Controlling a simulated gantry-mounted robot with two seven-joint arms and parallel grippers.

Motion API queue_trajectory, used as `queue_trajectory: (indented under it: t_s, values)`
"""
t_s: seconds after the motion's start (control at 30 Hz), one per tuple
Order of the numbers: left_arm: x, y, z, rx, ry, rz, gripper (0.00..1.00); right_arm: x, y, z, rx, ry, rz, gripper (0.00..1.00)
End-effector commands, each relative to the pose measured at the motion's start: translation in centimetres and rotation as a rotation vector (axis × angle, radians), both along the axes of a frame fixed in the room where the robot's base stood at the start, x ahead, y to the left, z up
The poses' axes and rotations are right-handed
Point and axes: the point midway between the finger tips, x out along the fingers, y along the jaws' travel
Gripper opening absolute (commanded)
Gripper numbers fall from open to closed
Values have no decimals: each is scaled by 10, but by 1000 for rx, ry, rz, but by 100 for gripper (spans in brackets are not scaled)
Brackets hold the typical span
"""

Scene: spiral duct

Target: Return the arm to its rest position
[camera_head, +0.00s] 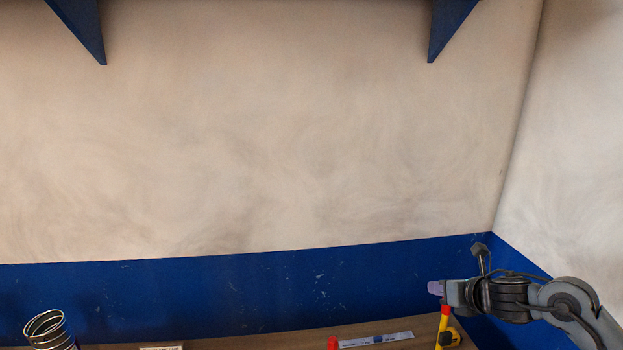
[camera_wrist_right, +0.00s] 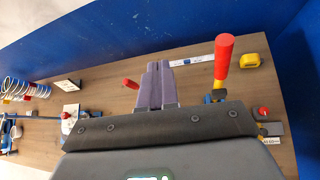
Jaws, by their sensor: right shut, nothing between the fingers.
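My right arm comes in from the right in the head view. Its gripper (camera_head: 436,288) is held above the right end of the wooden bench, in front of the blue wall band. In the right wrist view the gripper's purple fingers (camera_wrist_right: 157,85) are together, with nothing between them. My left gripper is not in view. The spiral duct (camera_head: 48,330) stands at the lower left of the head view, cut off by the bottom edge. Metal coils (camera_wrist_right: 22,88) show at the left of the right wrist view, well away from the right gripper.
A red-handled tool (camera_wrist_right: 225,58) and a yellow tape measure (camera_wrist_right: 252,60) are near the right gripper. A white strip (camera_head: 375,340) lies along the back of the bench (camera_wrist_right: 104,74). Blue brackets (camera_head: 82,28) hang above. The space before the wall is clear.

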Motion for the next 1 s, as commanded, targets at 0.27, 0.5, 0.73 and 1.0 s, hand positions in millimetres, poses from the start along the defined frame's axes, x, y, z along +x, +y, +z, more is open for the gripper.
queue_trajectory:
  t_s: [0.27,0.5,0.73,1.0]
  values:
    - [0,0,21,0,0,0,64,-58,127,-96,452,127,-269,0]
    - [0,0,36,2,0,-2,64,-142,173,-142,909,296,-675,0]
    - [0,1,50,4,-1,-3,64,-240,165,-172,1317,463,-1229,0]
    - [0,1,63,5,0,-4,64,-361,125,-193,1622,533,-1954,0]
